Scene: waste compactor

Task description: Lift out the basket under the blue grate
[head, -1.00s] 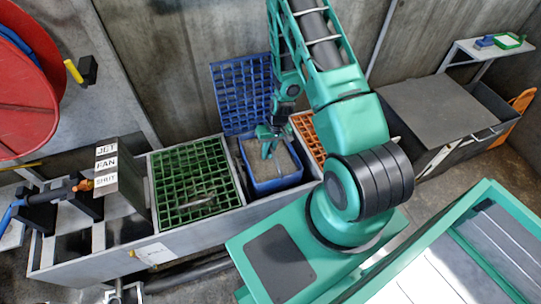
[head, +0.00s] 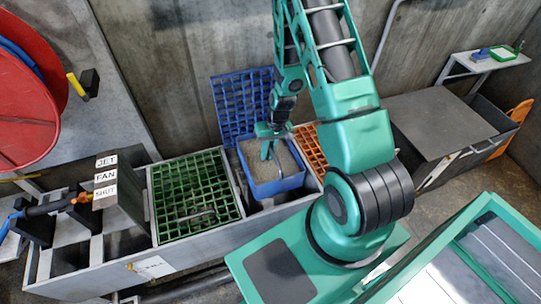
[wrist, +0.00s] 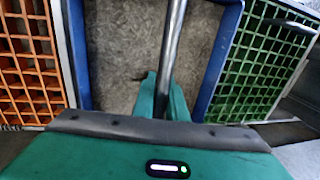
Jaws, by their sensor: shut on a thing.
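The blue grate (head: 240,97) stands swung up, leaning against the wall behind its bay. The blue basket (head: 278,189), full of grey matter, is in the open bay below it, its walls showing above the bay rim. My gripper (head: 267,147) is over the basket's middle, pointing down. In the wrist view my gripper (wrist: 166,98) is shut on the metal handle bar (wrist: 174,45) that crosses above the basket (wrist: 222,60). The basket's underside is hidden.
The green grate (head: 195,195) lies closed to the left of the basket, and the orange grate (head: 310,145) to its right, partly behind my arm. The label box (head: 118,190) stands further left. A grey lidded bin (head: 435,110) stands at right.

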